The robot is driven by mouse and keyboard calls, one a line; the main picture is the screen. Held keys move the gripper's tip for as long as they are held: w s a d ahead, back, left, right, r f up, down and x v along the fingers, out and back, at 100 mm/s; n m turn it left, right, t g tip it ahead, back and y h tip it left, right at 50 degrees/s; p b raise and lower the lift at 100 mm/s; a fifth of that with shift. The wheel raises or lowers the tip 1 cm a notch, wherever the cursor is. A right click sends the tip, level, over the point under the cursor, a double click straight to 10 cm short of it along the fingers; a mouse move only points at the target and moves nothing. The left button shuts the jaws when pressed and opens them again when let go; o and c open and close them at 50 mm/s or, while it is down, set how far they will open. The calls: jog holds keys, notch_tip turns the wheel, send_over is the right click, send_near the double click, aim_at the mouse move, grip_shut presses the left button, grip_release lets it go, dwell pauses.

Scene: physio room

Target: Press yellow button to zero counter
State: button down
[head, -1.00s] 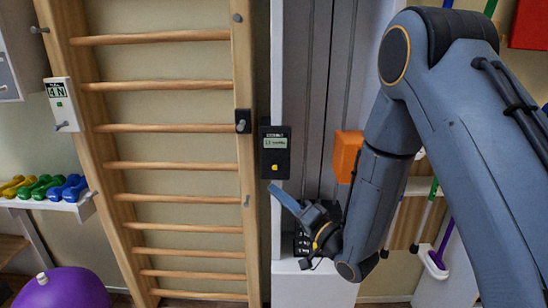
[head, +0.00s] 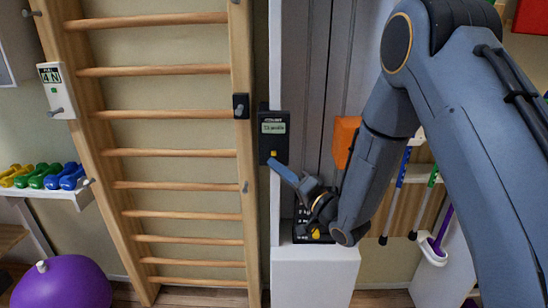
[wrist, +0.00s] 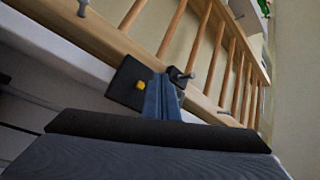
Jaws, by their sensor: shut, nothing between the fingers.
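The counter is a dark box (head: 265,141) on the upright beside the wall bars, with a pale display (head: 273,128). Its small yellow button (head: 273,153) sits low on the front. My gripper (head: 272,163) is shut and empty, its blue fingertips just below the button in the head view. In the wrist view my gripper (wrist: 162,82) reaches in front of the dark box (wrist: 126,92), and the yellow button (wrist: 141,85) shows just left of the fingertips. The tips look very close to the box; I cannot tell whether they touch it.
Wooden wall bars (head: 166,114) stand to the left, with a small black block (head: 241,106) on their near post. An orange box (head: 346,136) is right of the counter. A white pedestal (head: 317,272) stands below my gripper. A purple ball (head: 62,284) lies at lower left.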

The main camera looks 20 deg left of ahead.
jog(key=shift+w+a+b, duration=0.2)
jog(key=shift+w+b, duration=0.05)
jog(key=shift+w, duration=0.5)
jog(key=shift+w+a+b, duration=0.15)
jog(key=shift+w+b, duration=0.05)
jog(key=shift+w, duration=0.5)
jog(key=shift+w, duration=0.15)
dwell(0.9)
jog(key=shift+w+a, duration=0.1)
jog(key=shift+w, duration=0.2)
jog(key=shift+w+a+b, duration=0.15)
jog(key=shift+w+b, duration=0.25)
jog(key=shift+w, duration=0.05)
dwell(0.8)
jog(key=shift+s, duration=0.1)
jog(key=shift+s+d+p, duration=0.25)
jog(key=shift+s+p, duration=0.1)
jog(key=shift+s, duration=0.45)
jog(key=s, duration=0.2)
jog(key=s+d+p, duration=0.1)
jog(key=s, duration=0.2)
jog(key=shift+d+p, duration=0.1)
jog(key=shift+p, duration=0.2)
